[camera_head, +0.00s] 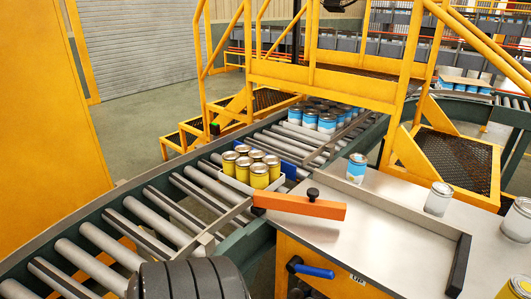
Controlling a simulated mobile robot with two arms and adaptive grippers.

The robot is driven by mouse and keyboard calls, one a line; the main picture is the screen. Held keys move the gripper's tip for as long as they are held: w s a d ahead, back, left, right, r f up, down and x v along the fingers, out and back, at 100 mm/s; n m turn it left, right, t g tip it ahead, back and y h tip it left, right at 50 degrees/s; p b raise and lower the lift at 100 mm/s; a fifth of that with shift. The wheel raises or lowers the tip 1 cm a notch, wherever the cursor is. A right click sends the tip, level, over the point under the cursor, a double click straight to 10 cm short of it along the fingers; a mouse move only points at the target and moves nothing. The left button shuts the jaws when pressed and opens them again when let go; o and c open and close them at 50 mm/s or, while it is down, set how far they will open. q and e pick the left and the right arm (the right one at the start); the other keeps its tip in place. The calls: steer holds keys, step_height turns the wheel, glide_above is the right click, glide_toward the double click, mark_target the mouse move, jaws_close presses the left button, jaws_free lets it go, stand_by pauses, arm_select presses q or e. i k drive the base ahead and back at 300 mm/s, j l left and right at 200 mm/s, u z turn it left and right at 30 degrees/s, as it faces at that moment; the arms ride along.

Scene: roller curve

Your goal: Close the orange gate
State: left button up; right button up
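The orange gate (300,206) is a flat orange bar in the middle of the view. It has a black block at its left end, by the conveyor's near rail, and a black knob (313,193) on top. The bar reaches right from the rail over the left part of the grey table, not across the rollers. Neither of my grippers can be made out in this view.
The roller conveyor (178,208) curves from lower left to the back, carrying yellow cans (259,174) in a tray and blue-white cans (327,122). The grey table (415,240) holds loose cans. Yellow stairs (440,165) stand behind. A dark ribbed object (190,281) fills the bottom edge.

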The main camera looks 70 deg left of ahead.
mark_target(310, 206)
steer(key=u, duration=2.05)
steer(key=l, duration=0.1)
